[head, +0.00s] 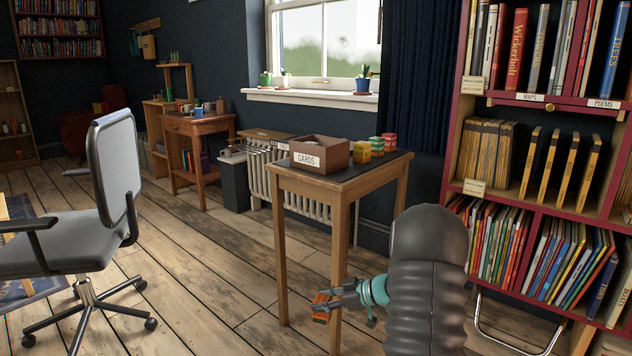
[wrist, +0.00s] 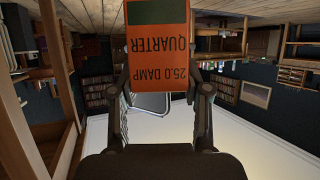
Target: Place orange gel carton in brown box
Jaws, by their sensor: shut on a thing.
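My gripper (head: 335,297) is low in front of the small table, near its right front leg in the head view. It is shut on the orange gel carton (head: 321,299). In the wrist view the orange carton (wrist: 158,55) sits between the two fingers, with upside-down printing "25.0 DAMP QUARTER" and a dark green band. The brown box (head: 337,151) stands on the tabletop, open at the top, with a "CARDS" label on its front. The carton is well below the tabletop and apart from the box. The box's inside is mostly hidden.
A bookshelf (head: 455,115) full of books is at the right. An office chair (head: 75,255) stands at the left. The wooden floor between is clear.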

